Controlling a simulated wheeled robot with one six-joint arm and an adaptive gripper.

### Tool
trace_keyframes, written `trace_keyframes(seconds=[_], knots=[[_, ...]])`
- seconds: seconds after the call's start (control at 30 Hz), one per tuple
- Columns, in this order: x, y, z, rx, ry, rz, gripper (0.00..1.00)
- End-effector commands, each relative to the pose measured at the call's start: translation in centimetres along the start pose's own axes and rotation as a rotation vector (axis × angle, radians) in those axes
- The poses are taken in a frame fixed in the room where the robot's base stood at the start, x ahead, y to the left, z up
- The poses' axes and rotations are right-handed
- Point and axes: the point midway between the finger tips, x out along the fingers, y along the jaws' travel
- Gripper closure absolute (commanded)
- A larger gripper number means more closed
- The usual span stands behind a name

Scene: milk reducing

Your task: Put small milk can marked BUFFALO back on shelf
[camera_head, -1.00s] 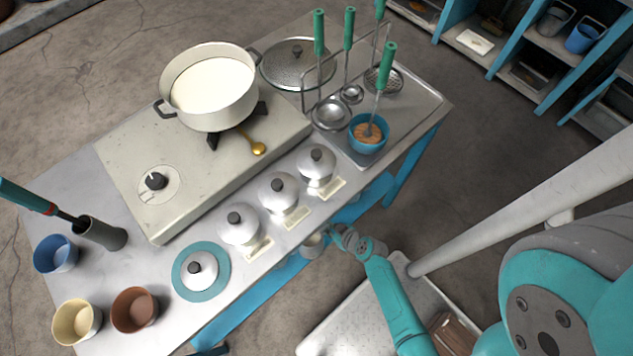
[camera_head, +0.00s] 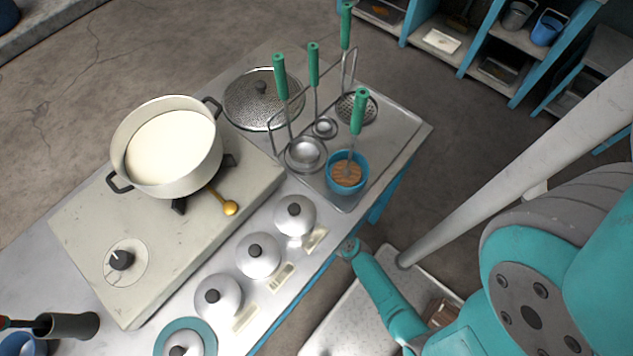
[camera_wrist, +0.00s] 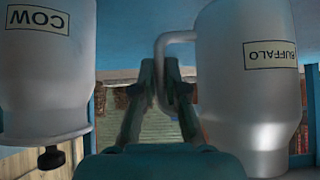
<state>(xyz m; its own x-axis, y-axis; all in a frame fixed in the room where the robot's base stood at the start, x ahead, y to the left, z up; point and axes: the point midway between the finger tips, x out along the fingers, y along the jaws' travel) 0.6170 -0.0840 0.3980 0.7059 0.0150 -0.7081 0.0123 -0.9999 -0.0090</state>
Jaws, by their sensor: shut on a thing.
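The small milk can marked BUFFALO (camera_wrist: 245,75) is pale metal and stands at the right of the wrist view, its label upside down in the picture. My gripper (camera_wrist: 168,78) is shut on its looped handle at the can's left side. A similar can marked COW (camera_wrist: 45,75) is at the left of the wrist view, apart from my fingers, with a dark knob at its lower end. In the head view my gripper (camera_head: 350,248) is beside the counter's right edge; the BUFFALO can cannot be made out there. The shelf it sits at is mostly hidden under the counter.
The counter (camera_head: 275,320) carries a stove with a white pot of milk (camera_head: 165,145), several round silver lids (camera_head: 258,255) near its edge, and ladles with a blue cup (camera_head: 347,172). A pale platform (camera_head: 350,320) lies below my arm. Open floor lies beyond the counter.

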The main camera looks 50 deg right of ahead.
Motion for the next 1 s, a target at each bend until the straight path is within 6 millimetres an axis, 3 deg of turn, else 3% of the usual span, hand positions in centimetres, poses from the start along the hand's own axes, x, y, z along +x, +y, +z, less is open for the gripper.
trace_keyframes(seconds=[0.3, 0.77, 0.8, 0.87, 1.0], knots=[[2.2, 0.1, 2.0, 0.003, 0.001, 0.000, 1.00], [2.7, 0.1, 2.6, 0.001, 0.000, 0.001, 1.00], [2.6, 0.1, 2.6, 0.000, -0.001, 0.002, 0.78], [2.6, 0.1, 2.6, 0.000, -0.001, 0.002, 0.64], [2.6, 0.1, 2.6, 0.001, -0.001, 0.001, 0.64]])
